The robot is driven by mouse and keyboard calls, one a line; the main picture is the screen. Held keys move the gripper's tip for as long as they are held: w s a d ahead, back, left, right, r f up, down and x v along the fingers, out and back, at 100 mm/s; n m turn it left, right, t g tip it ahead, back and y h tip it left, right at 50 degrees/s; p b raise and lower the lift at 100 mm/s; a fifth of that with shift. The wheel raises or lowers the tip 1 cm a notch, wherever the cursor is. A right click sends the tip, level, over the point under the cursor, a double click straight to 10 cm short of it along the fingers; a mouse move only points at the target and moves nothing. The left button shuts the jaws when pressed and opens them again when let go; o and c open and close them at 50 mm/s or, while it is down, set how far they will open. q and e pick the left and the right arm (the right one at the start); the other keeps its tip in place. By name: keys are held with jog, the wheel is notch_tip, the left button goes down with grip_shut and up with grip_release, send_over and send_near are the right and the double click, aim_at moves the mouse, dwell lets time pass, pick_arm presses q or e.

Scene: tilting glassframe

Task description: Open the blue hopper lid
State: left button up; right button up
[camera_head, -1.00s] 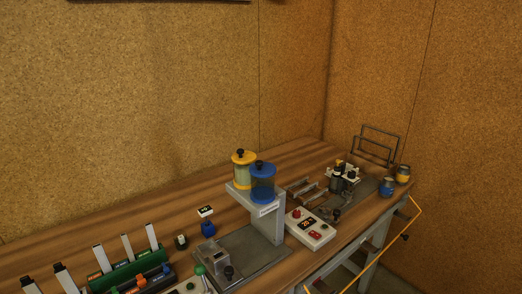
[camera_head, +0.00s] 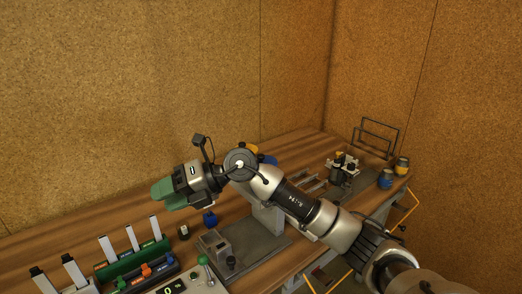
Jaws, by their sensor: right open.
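The blue hopper's lid (camera_head: 268,160) shows only as a small blue patch behind my right arm; the rest of that hopper is hidden. A bit of the yellow lid (camera_head: 251,148) of the hopper beside it shows above the arm. The grey hopper stand (camera_head: 268,218) shows below the arm. My right gripper (camera_head: 160,196) is at the end of the arm, left of the hoppers, over the bench and pointing left. It is open; its green end shows, and I see nothing held. My left gripper is not in view.
The wooden bench (camera_head: 60,246) runs across the view. A green rack (camera_head: 130,260) with white-handled tools stands at front left. A small dark-blue block (camera_head: 210,219) sits left of the stand. Blue and yellow cups (camera_head: 387,179) (camera_head: 402,165) and a wire frame (camera_head: 379,137) stand at right.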

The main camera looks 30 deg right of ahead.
jog(key=w+d+r+h, duration=0.2)
jog(key=d+r+h, duration=0.1)
jog(key=d+h, duration=0.55)
jog(key=m+h, duration=0.4)
jog(key=h, duration=0.2)
send_near(261, 155)
jog(key=shift+g, duration=0.3)
jog(key=p+x, duration=0.1)
jog(key=x, duration=0.3)
jog(key=p+x, duration=0.2)
jog(key=x, duration=0.2)
jog(key=shift+w+f+p, duration=0.2)
jog(key=shift+w+p, duration=0.1)
jog(key=shift+w, duration=0.05)
grip_shut()
